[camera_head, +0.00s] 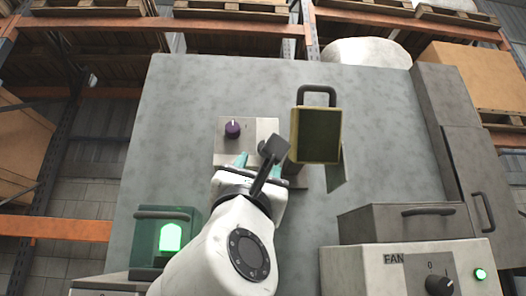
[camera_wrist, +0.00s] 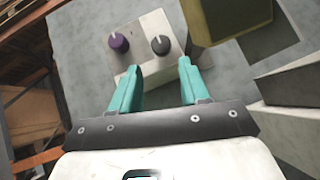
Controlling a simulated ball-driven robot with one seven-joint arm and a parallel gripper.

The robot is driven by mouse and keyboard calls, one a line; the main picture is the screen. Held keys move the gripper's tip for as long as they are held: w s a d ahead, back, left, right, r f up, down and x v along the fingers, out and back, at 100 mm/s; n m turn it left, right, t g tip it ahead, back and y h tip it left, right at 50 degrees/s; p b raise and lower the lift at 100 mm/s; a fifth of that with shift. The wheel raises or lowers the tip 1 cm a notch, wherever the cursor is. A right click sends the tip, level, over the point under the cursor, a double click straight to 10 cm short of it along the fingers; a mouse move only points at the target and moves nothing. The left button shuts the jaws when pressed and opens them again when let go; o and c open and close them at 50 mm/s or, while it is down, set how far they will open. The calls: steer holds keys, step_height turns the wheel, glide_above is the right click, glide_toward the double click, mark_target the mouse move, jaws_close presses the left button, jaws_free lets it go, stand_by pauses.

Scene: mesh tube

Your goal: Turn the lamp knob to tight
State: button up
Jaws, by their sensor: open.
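A pale box on the grey panel carries a purple knob (camera_head: 232,129) and a dark grey knob (camera_wrist: 160,45). The purple knob (camera_wrist: 119,42) is left of the dark one in the wrist view. Each has a light pointer line; no label is readable, so I cannot tell which is the lamp knob. My gripper (camera_wrist: 158,68) is open and empty, its teal fingers pointing at the box, roughly in line with the dark knob and apart from it. In the head view my gripper (camera_head: 257,158) and wrist hide the dark knob and the box's lower right part.
A yellow-edged block with a dark handle (camera_head: 317,134) juts out just right of my gripper. A green lit lamp (camera_head: 170,237) is at lower left. A box marked FAN (camera_head: 394,271) with a dark knob (camera_head: 439,285) stands lower right, below a grey handled box (camera_head: 405,222).

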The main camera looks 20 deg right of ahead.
steer(key=p+x, duration=0.3)
steer(key=x, duration=0.6)
steer(key=shift+d, duration=0.2)
steer(key=shift+w+r, duration=0.1)
steer(key=shift+c, duration=0.4)
steer(key=c, duration=0.7)
steer(key=shift+a+m+g+h, duration=0.1)
steer(key=shift+m+g+h, duration=0.2)
steer(key=shift+m+h, duration=0.1)
